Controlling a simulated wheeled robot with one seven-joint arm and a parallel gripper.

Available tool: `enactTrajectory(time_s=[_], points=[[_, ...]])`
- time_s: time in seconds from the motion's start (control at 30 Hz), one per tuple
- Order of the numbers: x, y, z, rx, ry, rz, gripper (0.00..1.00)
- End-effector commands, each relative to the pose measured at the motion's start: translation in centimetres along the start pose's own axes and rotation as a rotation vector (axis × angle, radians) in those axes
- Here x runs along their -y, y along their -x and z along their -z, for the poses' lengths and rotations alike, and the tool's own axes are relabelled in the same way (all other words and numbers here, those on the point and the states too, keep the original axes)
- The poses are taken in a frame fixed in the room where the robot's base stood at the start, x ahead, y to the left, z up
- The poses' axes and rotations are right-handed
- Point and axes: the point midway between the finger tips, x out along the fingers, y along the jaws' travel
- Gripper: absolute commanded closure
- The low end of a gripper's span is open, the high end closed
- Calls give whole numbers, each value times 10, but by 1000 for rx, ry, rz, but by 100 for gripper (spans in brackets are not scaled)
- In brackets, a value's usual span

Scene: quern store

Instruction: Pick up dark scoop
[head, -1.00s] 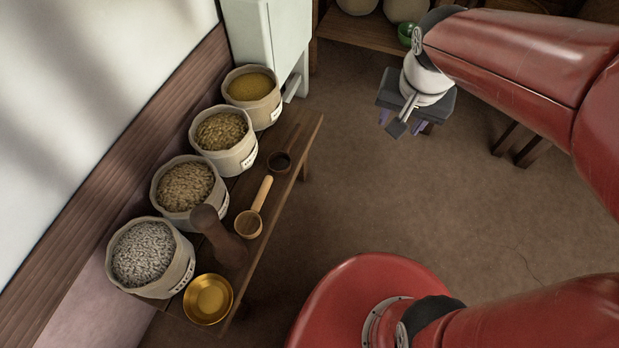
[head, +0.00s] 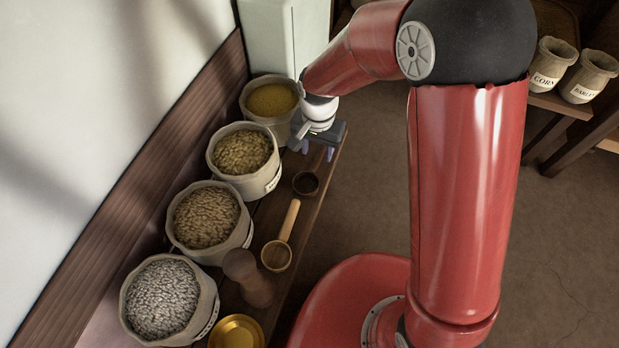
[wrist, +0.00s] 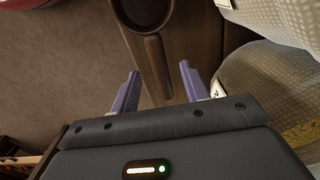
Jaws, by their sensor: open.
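The dark scoop (head: 306,183) lies on the wooden bench between the grain sacks and the bench's outer edge. In the head view its bowl shows and its handle is hidden under my gripper (head: 318,152). In the wrist view the dark scoop's bowl (wrist: 146,12) is at the top, cut off by the frame, and its handle points toward my gripper (wrist: 157,82). My gripper is open, with its two purple fingers apart and the handle's end showing between them in the picture. Nothing is held. The height of the fingers above the handle is hard to tell.
The bench (head: 318,205) also bears a light wooden scoop (head: 278,253), a brown pestle-like object (head: 247,278) and a brass bowl (head: 237,333). Several grain sacks (head: 242,155) line the wall side, close to my gripper. A pale cabinet (head: 283,35) stands behind. Open floor lies right of the bench.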

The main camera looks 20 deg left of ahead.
Motion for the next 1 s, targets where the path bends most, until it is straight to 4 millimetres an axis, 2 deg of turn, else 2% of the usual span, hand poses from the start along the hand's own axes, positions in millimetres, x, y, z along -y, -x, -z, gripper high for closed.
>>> enactTrajectory(time_s=[0.03,0.17,0.43,0.77,1.0], points=[[-1,-10,-1,3,0,-2,55],[-1,-22,0,1,0,-1,55],[-1,-24,0,0,1,0,55],[-1,-24,0,0,1,0,98],[-1,-23,0,-1,1,0,100]])
